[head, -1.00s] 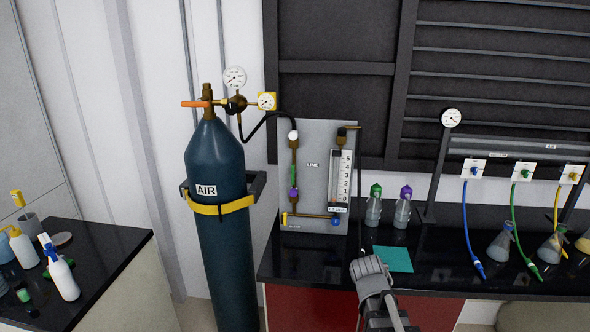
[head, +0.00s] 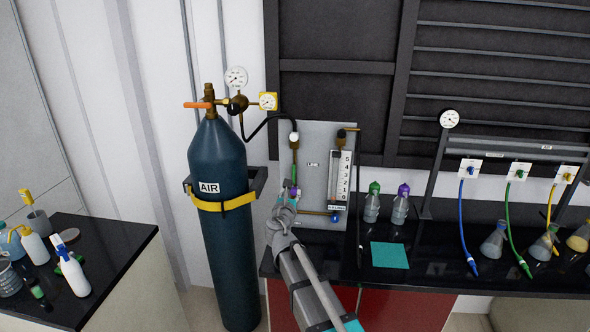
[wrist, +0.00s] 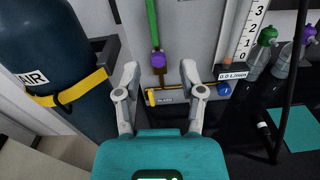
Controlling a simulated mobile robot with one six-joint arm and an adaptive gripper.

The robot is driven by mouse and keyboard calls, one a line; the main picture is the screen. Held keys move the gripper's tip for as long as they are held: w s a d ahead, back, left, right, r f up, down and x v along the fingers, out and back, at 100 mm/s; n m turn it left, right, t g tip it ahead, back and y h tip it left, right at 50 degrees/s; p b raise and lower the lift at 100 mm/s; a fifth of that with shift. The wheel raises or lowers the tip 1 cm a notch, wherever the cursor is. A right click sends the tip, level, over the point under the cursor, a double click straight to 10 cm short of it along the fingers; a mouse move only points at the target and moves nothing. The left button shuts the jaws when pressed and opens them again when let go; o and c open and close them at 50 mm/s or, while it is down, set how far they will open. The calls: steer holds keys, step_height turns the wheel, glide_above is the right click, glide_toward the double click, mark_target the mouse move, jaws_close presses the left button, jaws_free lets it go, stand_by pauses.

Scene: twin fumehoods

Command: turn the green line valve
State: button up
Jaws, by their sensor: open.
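A grey panel (head: 318,150) marked "LINE" carries an upright green bar (head: 296,165) with a purple knob below it. In the head view my gripper (head: 284,209) covers the panel's lower left. A separate green valve knob (head: 517,174) with a green hose is on a white plate at right.
A blue AIR cylinder (head: 217,160) with a yellow strap stands close left of the panel. Two capped bottles (head: 372,205) (head: 401,207) and a teal mat (head: 389,255) are right of it. Blue and yellow hoses and several flasks are farther right.

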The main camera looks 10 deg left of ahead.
mark_target(293, 173)
steer(key=shift+a+r+n, duration=0.2)
steer(key=shift+a+n, duration=0.3)
steer(key=shift+w, duration=0.2)
steer(key=w, duration=1.3)
steer(key=shift+w+d, duration=0.25)
steer(key=shift+d, duration=0.05)
